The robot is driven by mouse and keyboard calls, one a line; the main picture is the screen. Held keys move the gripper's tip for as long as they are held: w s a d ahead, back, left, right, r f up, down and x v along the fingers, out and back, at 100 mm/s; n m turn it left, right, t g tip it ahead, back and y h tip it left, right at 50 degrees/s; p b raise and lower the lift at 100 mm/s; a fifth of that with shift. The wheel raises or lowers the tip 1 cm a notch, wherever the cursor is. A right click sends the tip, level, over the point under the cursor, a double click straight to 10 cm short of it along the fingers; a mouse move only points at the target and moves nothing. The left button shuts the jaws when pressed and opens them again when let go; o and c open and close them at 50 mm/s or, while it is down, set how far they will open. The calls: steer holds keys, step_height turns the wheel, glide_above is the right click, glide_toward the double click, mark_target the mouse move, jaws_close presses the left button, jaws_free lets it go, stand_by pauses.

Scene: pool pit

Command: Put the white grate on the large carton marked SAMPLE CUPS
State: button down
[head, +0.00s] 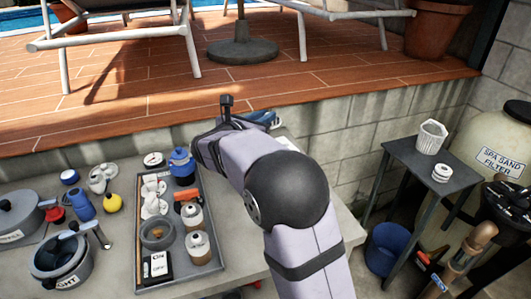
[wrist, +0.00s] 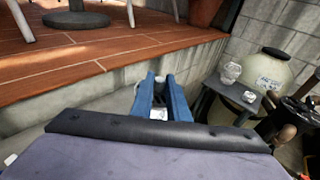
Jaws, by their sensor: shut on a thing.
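My gripper shows in the wrist view as two blue fingers (wrist: 160,98), reaching out past the bench edge toward the block wall. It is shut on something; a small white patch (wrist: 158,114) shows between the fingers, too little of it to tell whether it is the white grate. In the head view my arm hides most of the gripper; only a bit of blue shows beyond the arm. I cannot make out a carton marked SAMPLE CUPS in either view.
A grey tray (head: 144,283) of jars and small items lies on the bench, with pots (head: 62,257) to its left. At right, a dark side table (head: 405,160) bears a white ribbed cup (head: 431,136) and a small white stack (head: 441,173). The SPA SAND FILTER tank (head: 492,140) stands behind it.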

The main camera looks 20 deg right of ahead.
steer(key=shift+w+a+f+n+y, duration=0.15)
steer(key=shift+a+f+n+y, duration=0.15)
steer(key=shift+y, duration=0.1)
steer(key=shift+t, duration=0.3)
steer(key=shift+f+p, duration=0.55)
steer(key=shift+f, duration=4.3)
steer(key=shift+f, duration=0.1)
steer(key=shift+f, duration=0.1)
steer(key=c, duration=1.7)
jaws_free()
steer(key=shift+r, duration=0.2)
steer(key=b+v, duration=0.3)
steer(key=v, duration=0.9)
